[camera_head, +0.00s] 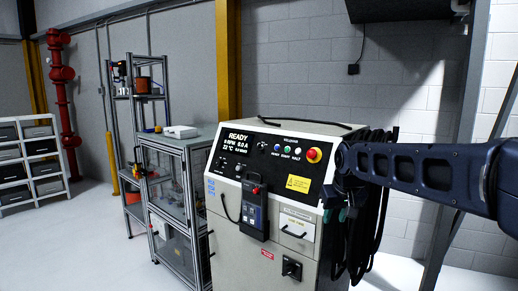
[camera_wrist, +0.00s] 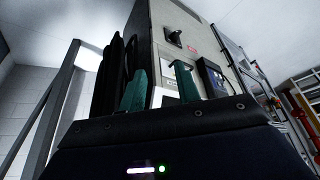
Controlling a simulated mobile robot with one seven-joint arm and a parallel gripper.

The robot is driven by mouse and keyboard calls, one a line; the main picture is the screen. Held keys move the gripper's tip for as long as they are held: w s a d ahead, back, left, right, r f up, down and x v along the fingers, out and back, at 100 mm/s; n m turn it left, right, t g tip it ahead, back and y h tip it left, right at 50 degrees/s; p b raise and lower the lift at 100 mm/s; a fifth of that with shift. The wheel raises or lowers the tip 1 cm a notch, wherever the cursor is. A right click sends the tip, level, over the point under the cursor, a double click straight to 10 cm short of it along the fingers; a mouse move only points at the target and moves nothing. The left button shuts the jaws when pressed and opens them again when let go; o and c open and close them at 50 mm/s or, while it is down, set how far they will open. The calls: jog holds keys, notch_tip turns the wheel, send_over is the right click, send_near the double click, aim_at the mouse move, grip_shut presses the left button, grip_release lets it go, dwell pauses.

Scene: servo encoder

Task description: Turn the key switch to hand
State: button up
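The grey control cabinet (camera_head: 238,243) stands in the middle of the head view, with a sloped black panel on top. Small round controls (camera_head: 262,143) sit on this panel left of the coloured buttons; I cannot tell which is the key switch. My gripper (camera_head: 336,205) hangs at the cabinet's upper right front corner, near the black cables, apart from the panel. In the wrist view my gripper (camera_wrist: 160,70) shows two green fingers spread apart with nothing between them. The cabinet front (camera_wrist: 200,37) appears inverted beyond them.
A red-and-yellow emergency stop (camera_head: 314,155) is at the panel's right. A pendant (camera_head: 254,208) hangs on the cabinet front, with a black rotary handle (camera_head: 291,268) lower down. Black cables (camera_head: 372,225) hang on the right side. A glass-walled frame (camera_head: 172,190) stands left.

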jog(key=w+d+r+n+g+h, duration=0.1)
jog(key=w+r+n+h, duration=0.1)
jog(key=w+n, duration=0.3)
jog(key=w+d+r+n+g+h, duration=0.1)
jog(key=w+r+n+h, duration=0.15)
jog(key=w, duration=0.45)
jog(key=n+t+h, duration=0.8)
jog(key=n+t, duration=0.2)
jog(key=n, duration=1)
send_near(260, 147)
jog(key=shift+m, duration=0.25)
jog(key=x, duration=0.8)
jog(key=shift+w+r, duration=0.15)
jog(key=shift+w, duration=0.25)
jog(key=shift+c, duration=0.2)
jog(key=c, duration=0.7)
